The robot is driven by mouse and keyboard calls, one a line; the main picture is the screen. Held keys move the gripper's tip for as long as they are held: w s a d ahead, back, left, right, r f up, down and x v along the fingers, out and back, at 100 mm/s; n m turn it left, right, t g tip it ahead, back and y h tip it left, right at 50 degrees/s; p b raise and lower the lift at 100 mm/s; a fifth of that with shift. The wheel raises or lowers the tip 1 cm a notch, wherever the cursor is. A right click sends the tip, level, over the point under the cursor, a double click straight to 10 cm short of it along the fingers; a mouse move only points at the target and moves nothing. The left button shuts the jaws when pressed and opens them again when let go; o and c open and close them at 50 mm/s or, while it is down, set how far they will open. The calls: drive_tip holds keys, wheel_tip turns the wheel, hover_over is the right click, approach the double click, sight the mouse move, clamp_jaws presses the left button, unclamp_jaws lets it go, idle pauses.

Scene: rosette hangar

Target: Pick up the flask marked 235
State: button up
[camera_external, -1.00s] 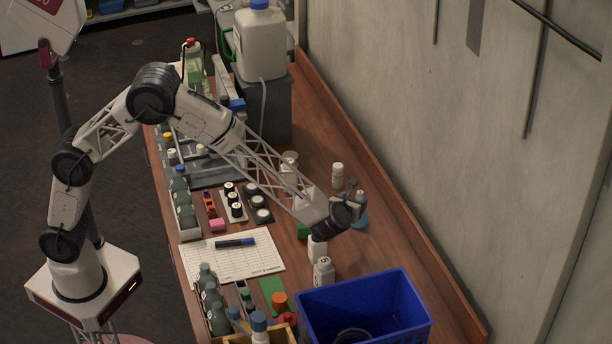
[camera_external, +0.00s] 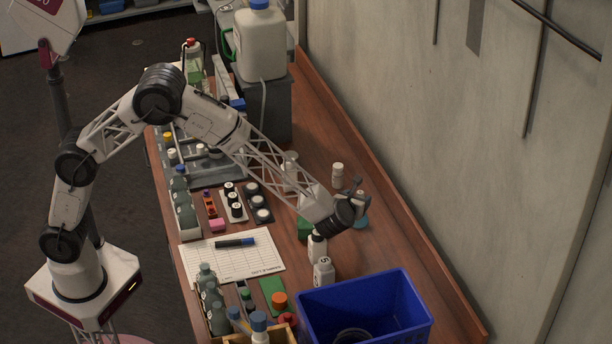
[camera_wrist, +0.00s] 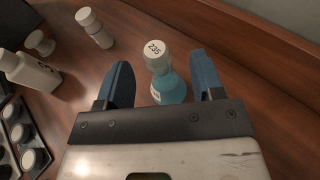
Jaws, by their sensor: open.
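The flask marked 235 (camera_wrist: 168,87) stands on the bench in the wrist view, with a pale round cap that bears the number and a blue-green body. My gripper (camera_wrist: 164,78) is open, with one blue finger on each side of the flask and a visible gap to both. The lower part of the flask is hidden behind my gripper's body. In the external view my gripper (camera_external: 362,190) is over the right side of the bench, and a bit of the flask's blue-green base (camera_external: 362,222) shows under it.
A small white-capped bottle (camera_wrist: 95,28) stands near the left finger. A larger white bottle (camera_wrist: 30,72) is at the left edge of the wrist view. A blue crate (camera_external: 405,318) stands at the front, with white bottles (camera_external: 323,271) beside it. The wall borders the bench on the right.

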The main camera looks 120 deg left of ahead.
drive_tip(key=shift+x, duration=2.6)
drive_tip(key=shift+s+f, duration=0.1)
drive_tip(key=shift+s, duration=0.05)
clamp_jaws()
